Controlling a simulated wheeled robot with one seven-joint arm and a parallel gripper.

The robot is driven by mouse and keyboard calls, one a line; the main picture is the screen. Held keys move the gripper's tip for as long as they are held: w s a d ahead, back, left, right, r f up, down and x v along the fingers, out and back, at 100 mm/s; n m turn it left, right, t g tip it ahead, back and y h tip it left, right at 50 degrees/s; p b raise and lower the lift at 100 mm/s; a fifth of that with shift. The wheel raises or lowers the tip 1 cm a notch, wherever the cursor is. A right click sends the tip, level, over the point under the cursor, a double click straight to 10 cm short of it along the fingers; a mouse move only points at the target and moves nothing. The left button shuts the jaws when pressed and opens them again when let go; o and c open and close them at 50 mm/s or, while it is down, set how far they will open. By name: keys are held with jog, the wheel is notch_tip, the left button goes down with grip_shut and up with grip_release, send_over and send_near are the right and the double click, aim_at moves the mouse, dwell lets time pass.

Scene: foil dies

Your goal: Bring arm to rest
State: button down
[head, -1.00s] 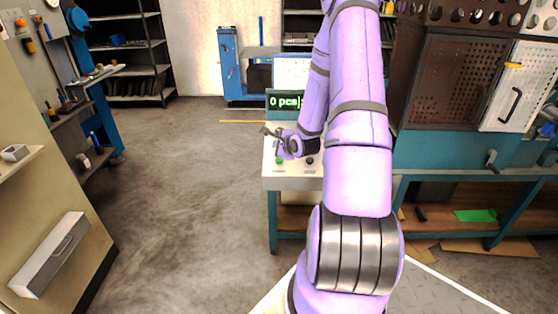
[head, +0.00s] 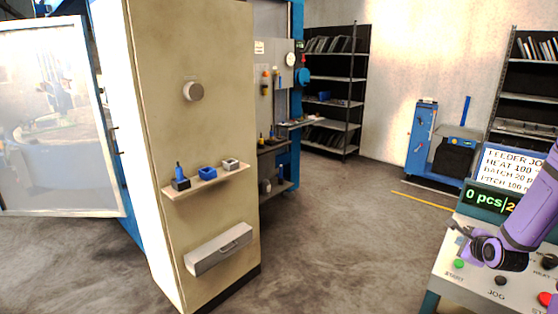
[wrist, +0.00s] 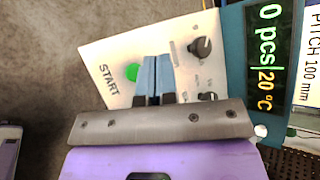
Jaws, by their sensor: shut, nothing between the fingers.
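My purple arm enters the head view at the right edge. My gripper (head: 458,232) is over the left part of the white control panel (head: 449,288). In the wrist view my gripper (wrist: 152,60) has its two blue-grey fingers together, with nothing held. The fingertips show just right of the green START button (wrist: 132,72); I cannot tell how high they are above the panel. In the head view the green button (head: 458,264) is in plain sight below the gripper. Most of my arm is out of frame.
Behind the panel is a display (head: 490,200) reading "0 pcs". A beige cabinet (head: 205,110) with a small shelf (head: 215,178) stands left of centre. A blue cart (head: 421,140) and dark shelving (head: 338,90) are at the back. The grey floor between is clear.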

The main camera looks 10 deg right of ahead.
jog(key=s+a+r+n+g, duration=0.1)
jog(key=a+r+n+g, duration=0.1)
jog(key=a+r+n, duration=0.75)
jog(key=s+a+r+n+g, duration=0.15)
jog(key=a+r+n, duration=0.4)
jog(key=r, duration=0.75)
jog(key=s+a+r+n+g+y, duration=0.1)
jog(key=s+a+r+n, duration=0.4)
jog(key=s+a, duration=0.4)
jog(key=s+a+r+n+g+y, duration=0.1)
jog(key=s+a+r+n+y, duration=0.1)
jog(key=s+a+r+n, duration=0.3)
jog(key=s+a, duration=0.2)
jog(key=s, duration=0.2)
jog(key=s+a+n, duration=0.1)
jog(key=s+a, duration=0.1)
jog(key=s, duration=0.3)
jog(key=shift+a+r+n+g, duration=0.25)
jog(key=shift+r+n+g, duration=0.05)
jog(key=shift+r+g, duration=0.05)
